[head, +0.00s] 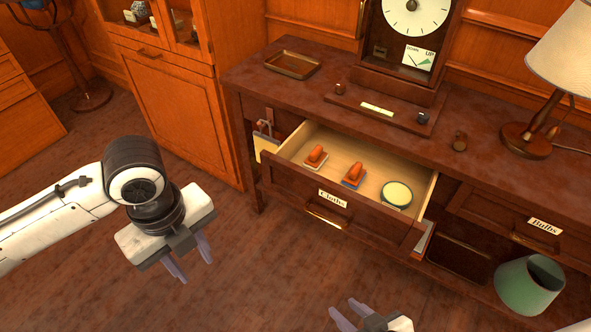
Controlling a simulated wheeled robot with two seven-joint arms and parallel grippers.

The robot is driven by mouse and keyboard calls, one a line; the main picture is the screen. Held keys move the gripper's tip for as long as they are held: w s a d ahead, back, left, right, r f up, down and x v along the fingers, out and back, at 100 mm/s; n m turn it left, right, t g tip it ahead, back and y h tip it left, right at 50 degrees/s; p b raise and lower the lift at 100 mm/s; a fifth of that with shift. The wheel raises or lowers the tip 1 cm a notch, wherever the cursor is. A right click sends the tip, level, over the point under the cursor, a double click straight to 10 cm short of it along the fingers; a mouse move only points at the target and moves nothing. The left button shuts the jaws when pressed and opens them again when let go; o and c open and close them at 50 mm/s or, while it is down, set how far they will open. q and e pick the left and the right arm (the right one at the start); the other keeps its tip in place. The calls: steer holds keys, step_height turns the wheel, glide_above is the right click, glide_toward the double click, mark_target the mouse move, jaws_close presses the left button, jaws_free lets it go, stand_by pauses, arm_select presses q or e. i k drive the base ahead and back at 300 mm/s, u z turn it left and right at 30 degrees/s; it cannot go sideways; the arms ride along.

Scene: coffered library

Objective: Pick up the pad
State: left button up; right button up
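An open drawer (283,187) labelled "Cloths" holds two pads with orange handles. One pad (315,158) has a pale base and lies at the left; the other pad (353,176) has a blue base and lies near the middle. I cannot tell which one the task names. My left gripper (190,260) is open and empty, left of the drawer and in front of the cabinet. My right gripper (345,308) shows at the bottom edge, in front of the drawer, with its fingers apart and nothing seen between them. Part of it is cut off.
A round tin (397,194) lies in the drawer's right part. On the cabinet top (470,160) stand a clock (410,45), a brass tray (292,64) and a lamp (530,138). A shut drawer (515,222) labelled "Bulbs" and a green bin (525,288) are at the right.

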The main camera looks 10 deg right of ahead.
mark_target(355, 176)
steer(key=u, duration=1.45)
steer(key=i, duration=1.75)
steer(key=z, duration=4.05)
steer(key=i, duration=1.05)
